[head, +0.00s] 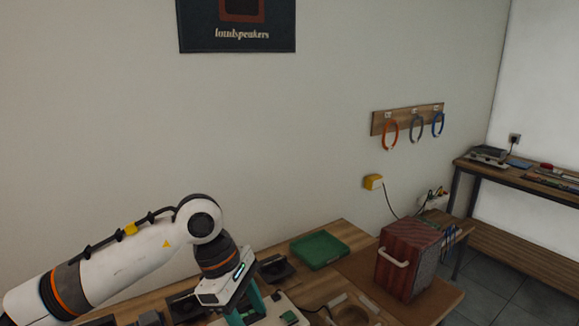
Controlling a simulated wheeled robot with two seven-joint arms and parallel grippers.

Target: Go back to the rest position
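My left arm comes in from the left over the wooden workbench (343,232). Its gripper (246,312) points down at the bench's near part, with teal fingers partly cut off by the bottom edge. I cannot tell how far apart the fingers are or whether anything is between them. My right gripper is not in view. A dark red wooden speaker box (409,250) with a pale handle stands upright on the right of the bench, clear of my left gripper.
A green tray (319,250) lies behind the gripper, with a dark tray (275,269) beside it. A pale device with a green piece (290,317) is close to the fingers. Cable loops (416,128) hang on the wall. A second bench (520,176) stands far right.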

